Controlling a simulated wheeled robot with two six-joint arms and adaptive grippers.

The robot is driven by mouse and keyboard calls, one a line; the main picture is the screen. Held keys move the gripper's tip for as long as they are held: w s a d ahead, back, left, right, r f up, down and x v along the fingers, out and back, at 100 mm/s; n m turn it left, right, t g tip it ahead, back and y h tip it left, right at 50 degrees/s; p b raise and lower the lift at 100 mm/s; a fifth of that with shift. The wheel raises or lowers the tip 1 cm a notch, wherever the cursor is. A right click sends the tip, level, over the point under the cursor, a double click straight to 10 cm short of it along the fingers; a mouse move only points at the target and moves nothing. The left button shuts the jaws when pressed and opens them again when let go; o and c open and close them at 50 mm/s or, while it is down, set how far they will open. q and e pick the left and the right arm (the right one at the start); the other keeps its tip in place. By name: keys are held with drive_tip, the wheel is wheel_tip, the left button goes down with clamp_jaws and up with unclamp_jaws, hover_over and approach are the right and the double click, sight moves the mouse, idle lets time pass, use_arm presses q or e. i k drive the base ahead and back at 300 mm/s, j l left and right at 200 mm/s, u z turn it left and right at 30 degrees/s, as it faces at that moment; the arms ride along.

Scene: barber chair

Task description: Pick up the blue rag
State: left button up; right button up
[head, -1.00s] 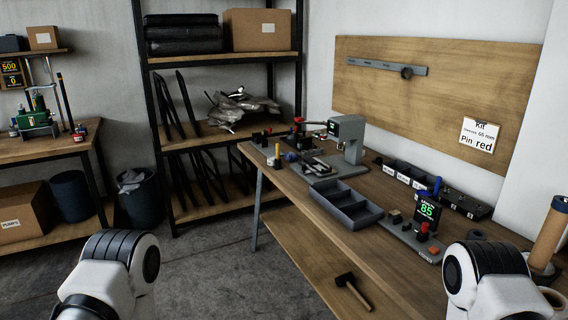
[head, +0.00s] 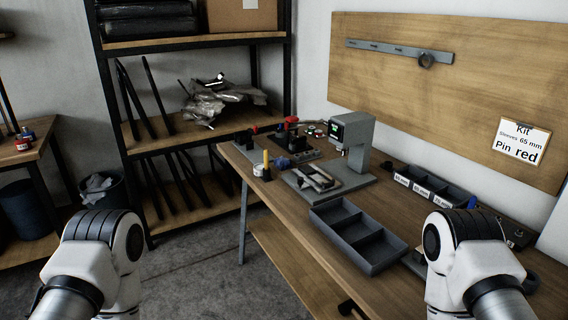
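A small dark blue lump (head: 283,162) lies on the workbench (head: 290,202), near its far left end; it may be the blue rag, but it is too small to be sure. It sits beside a yellow-topped item (head: 266,160) and in front of dark fixtures with red knobs. Only links of my two arms show, at the lower left and lower right. Neither gripper is in view, so I cannot see their fingers.
A grey divided tray (head: 362,240) is nearer on the bench. A black-framed shelf (head: 200,41) and a bin (head: 104,192) stand at left. Open floor lies left of the bench.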

sight(282, 162)
drive_tip(key=i+j+u, duration=0.35)
drive_tip(key=i+u, duration=0.35)
drive_tip(key=i, duration=0.25)
drive_tip(key=i+j, duration=0.1)
drive_tip(key=i, duration=0.45)
drive_tip(key=i+j, duration=0.15)
drive_tip(key=i, duration=0.4)
drive_tip(key=i+j, duration=0.1)
drive_tip(key=i, duration=0.5)
drive_tip(key=i+j+z, duration=0.1)
drive_tip(key=i+z, duration=0.2)
drive_tip(key=z, duration=0.15)
drive_tip(key=i+j+z, duration=0.2)
drive_tip(key=z, duration=0.25)
drive_tip(key=i+j+z, duration=0.3)
drive_tip(key=z, duration=0.15)
drive_tip(key=i+j+z, duration=0.15)
drive_tip(key=j+z, duration=0.3)
drive_tip(key=i+j+z, duration=0.15)
drive_tip(key=j+z, duration=0.15)
drive_tip(key=z, duration=0.15)
